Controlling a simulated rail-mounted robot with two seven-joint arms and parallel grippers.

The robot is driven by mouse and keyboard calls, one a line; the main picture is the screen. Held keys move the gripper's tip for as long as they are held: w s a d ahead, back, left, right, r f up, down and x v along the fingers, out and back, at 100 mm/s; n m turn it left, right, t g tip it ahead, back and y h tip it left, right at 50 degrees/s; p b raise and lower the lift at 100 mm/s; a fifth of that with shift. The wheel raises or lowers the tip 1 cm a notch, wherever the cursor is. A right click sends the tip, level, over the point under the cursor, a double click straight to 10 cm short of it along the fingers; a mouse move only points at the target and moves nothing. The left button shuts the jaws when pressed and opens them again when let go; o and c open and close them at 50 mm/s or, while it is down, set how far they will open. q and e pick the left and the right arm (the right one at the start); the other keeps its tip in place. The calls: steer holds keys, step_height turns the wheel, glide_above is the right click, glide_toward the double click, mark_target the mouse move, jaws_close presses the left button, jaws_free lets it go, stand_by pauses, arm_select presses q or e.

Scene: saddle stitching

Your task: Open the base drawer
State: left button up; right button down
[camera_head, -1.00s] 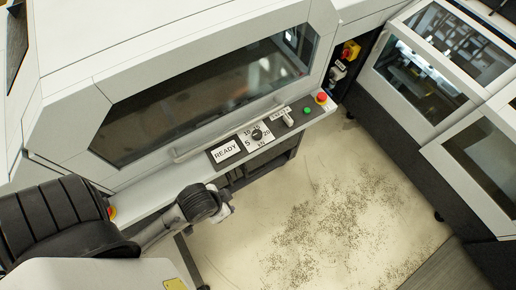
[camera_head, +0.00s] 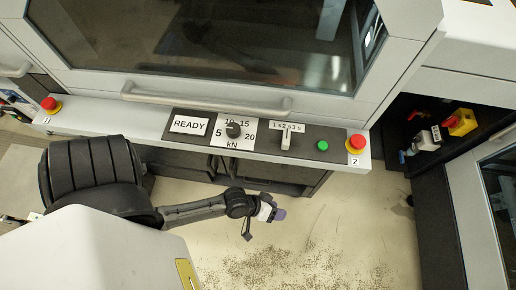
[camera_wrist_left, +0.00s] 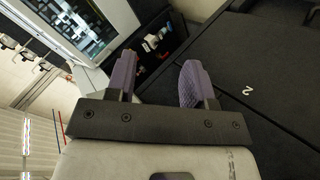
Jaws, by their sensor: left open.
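The base (camera_head: 262,171) of the machine is a dark cabinet below the light control shelf, partly hidden by my left arm. I cannot tell which panel is the drawer front, and no open drawer shows. My left gripper (camera_head: 277,213) is in front of the base, below the shelf in the picture. In the left wrist view its two purple fingers (camera_wrist_left: 157,74) are apart with nothing between them. My right gripper is not in view.
The shelf carries a READY display (camera_head: 189,125), a force dial (camera_head: 233,130), a lever (camera_head: 286,138), a green button (camera_head: 322,145) and red stop buttons at both ends. A long handle (camera_head: 205,100) crosses the window's lower edge. Speckled floor (camera_head: 320,260) is clear in front.

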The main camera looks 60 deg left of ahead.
arm_select(q)
step_height(320, 180, down, 15)
steer(key=w+a+n+t+b, duration=0.15)
steer(key=n+b, duration=0.25)
steer(key=b, duration=0.5)
steer(key=n+t+y+b, duration=0.3)
steer(key=n+y+b, duration=1.15)
steer(key=b, duration=1.55)
glide_toward(257, 183)
steer(key=shift+n+h, duration=0.55)
steer(key=shift+n, duration=0.4)
steer(key=b+x, duration=0.1)
steer(key=x, duration=0.2)
steer(key=b+x, duration=0.2)
steer(key=x, duration=0.1)
steer(key=b+x, duration=0.1)
steer(key=x, duration=0.2)
steer(key=shift+s+a+f+b, duration=0.15)
steer(key=shift+a+f+b, duration=0.05)
steer(key=shift+f+b, duration=0.2)
steer(key=shift+w+a, duration=0.3)
steer(key=shift+w, duration=0.15)
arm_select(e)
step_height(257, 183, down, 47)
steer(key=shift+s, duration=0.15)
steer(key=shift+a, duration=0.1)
arm_select(q)
steer(key=shift+c, duration=0.4)
